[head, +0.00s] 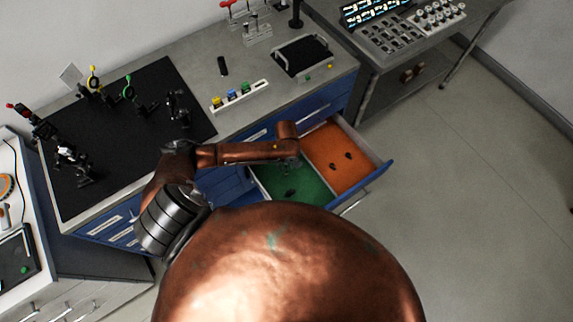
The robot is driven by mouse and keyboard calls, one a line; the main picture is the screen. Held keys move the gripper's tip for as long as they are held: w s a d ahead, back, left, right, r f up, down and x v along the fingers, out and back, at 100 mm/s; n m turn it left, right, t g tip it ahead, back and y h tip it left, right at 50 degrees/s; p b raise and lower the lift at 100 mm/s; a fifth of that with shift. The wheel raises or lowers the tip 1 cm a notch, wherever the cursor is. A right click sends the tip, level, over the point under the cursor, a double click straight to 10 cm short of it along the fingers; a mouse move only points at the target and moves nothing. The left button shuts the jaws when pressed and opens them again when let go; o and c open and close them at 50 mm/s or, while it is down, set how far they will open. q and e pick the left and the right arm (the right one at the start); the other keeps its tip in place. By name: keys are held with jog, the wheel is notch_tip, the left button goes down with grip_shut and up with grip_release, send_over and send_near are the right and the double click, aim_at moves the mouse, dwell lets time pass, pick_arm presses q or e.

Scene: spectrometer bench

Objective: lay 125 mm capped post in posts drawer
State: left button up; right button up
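The open drawer (384,168) sticks out from the blue bench front, with a green section on the left and an orange section on the right. A small dark piece (291,194) lies in the green section, and two more (334,167) lie in the orange one. My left gripper (291,163) points down over the back of the green section. It is small and dark here, so I cannot tell its fingers' state or whether it holds a post. A black upright cylinder (222,66) stands on the bench top; I cannot tell if it is the capped post. My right gripper is not in view.
A black breadboard (140,140) with several optics mounts covers the bench's left part. A white rack (239,95) with coloured pieces and a black tray (302,55) stand behind the drawer. Floor to the right is clear.

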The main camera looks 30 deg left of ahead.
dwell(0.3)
pick_arm(q)
notch_tip(320, 180, up, 12)
jog(key=shift+r+p, duration=0.15)
jog(key=shift+p, duration=1.05)
jog(key=shift+d, duration=0.1)
